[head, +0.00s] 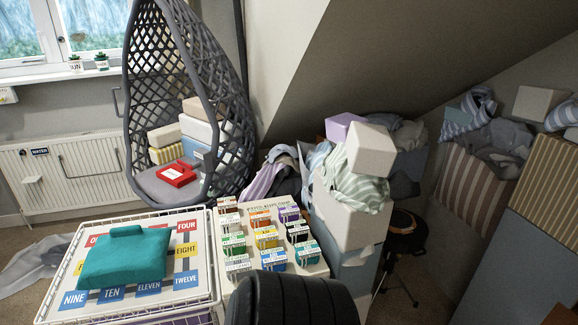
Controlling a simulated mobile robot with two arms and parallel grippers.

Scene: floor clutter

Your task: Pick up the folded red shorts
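A flat red item (176,175) with a white patch on top lies on the grey seat of the hanging chair. It is the only clearly red, folded-looking thing in the head view, but it is too small to tell for sure that it is the shorts. Boxes stand behind it on the seat, and the chair's frame passes to its right. Neither of my grippers shows in this view.
The hanging chair (145,192) has an open front. Before it stand a white wire rack (212,275) with a teal folded item (125,258) and a tray of small labelled boxes (266,239). Boxes and cloth (352,215) crowd the right. A radiator (70,170) lines the wall.

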